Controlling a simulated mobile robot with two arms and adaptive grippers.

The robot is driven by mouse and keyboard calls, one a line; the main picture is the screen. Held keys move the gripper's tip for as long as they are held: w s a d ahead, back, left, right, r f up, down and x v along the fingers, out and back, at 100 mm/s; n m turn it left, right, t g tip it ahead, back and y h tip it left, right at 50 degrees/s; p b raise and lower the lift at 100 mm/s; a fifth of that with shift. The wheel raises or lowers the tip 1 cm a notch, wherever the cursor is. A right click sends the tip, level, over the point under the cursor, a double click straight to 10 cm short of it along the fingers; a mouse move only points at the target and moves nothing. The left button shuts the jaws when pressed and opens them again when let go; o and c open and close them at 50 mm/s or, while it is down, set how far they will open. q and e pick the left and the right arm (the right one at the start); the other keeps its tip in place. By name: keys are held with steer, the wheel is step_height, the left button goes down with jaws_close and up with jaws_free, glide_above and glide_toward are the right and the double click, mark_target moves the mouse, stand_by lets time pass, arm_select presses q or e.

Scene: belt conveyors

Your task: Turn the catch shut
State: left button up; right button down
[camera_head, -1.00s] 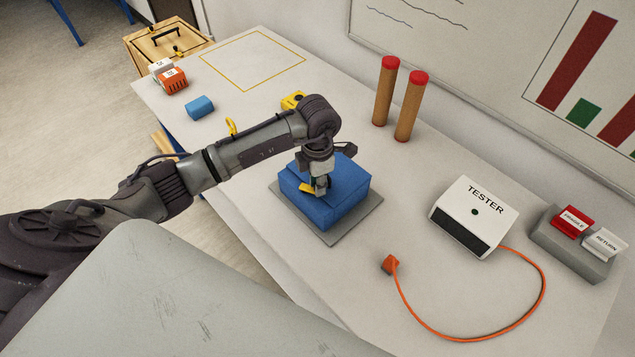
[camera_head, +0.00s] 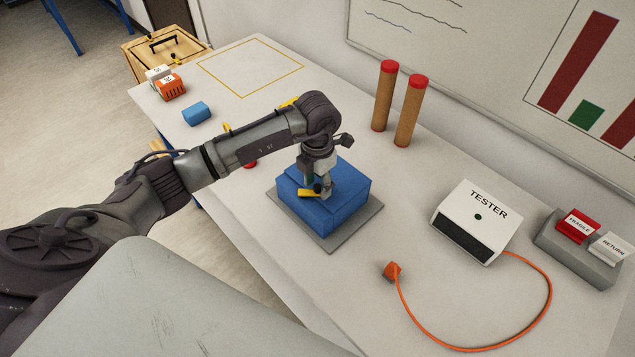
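A blue box (camera_head: 345,205) sits on a grey plate (camera_head: 352,232) in the middle of the table. A yellow catch (camera_head: 308,193) with a dark pivot lies on the near side of its top. My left gripper (camera_head: 321,190) points down over the box, with its fingertips right at the catch. Whether the fingers touch or grip it, and how far apart they are, I cannot tell at this size. The gripper hides part of the lid. My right gripper is not in view.
A tester (camera_head: 480,216) with an orange cable (camera_head: 548,290) stands right of the box. Two red-capped tubes (camera_head: 383,100) stand behind. A label holder (camera_head: 575,255) is at far right. A blue block (camera_head: 196,113) and small orange box (camera_head: 171,88) lie at left. The outlined area is empty.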

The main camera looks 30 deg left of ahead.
mark_target(317, 186)
arm_select(q)
step_height(317, 186, up, 12)
stand_by(0.6)
